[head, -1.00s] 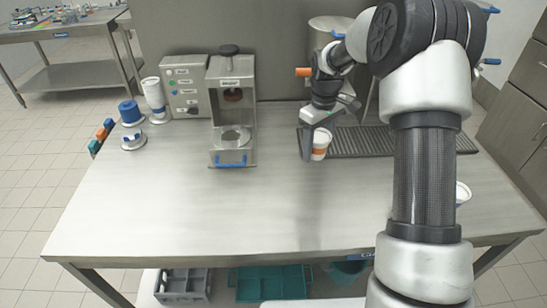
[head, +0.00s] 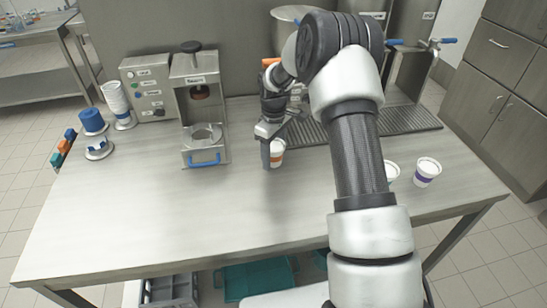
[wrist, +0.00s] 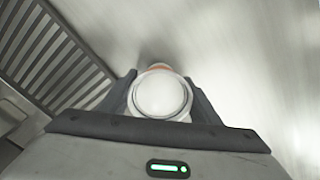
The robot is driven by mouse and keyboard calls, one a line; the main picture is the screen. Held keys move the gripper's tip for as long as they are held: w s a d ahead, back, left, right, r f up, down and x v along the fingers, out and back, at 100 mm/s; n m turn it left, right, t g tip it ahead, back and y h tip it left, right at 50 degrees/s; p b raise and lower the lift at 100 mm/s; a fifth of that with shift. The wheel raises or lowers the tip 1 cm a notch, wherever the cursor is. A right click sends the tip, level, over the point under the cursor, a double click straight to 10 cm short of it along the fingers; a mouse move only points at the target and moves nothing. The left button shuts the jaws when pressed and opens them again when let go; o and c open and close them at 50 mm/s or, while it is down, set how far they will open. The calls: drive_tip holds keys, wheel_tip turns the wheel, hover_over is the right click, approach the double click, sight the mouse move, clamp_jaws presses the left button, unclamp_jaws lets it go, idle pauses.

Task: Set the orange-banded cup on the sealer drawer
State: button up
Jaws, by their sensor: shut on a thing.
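The orange-banded cup (head: 277,150) is upright in my gripper (head: 270,150), just to the right of the sealer. In the wrist view the white cup (wrist: 160,95) sits between both fingers of my gripper (wrist: 160,100), with a strip of its orange band showing behind the rim. My gripper is shut on it. I cannot tell how far it is above the table. The sealer (head: 199,100) stands at the back left. Its drawer (head: 205,158), with a round opening and a blue handle, is at its foot and is empty.
A grey control box (head: 147,85), a stack of cups (head: 116,98) and a blue roll (head: 92,121) stand left of the sealer. The drip grate (head: 405,119) lies behind my arm. A purple-banded cup (head: 427,172) and another cup (head: 392,171) stand at right. The front table is clear.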

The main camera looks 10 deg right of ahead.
drive_tip(key=shift+f, duration=0.65)
drive_tip(key=shift+f, duration=0.2)
drive_tip(key=o, duration=1.1)
drive_tip(key=shift+o, duration=0.2)
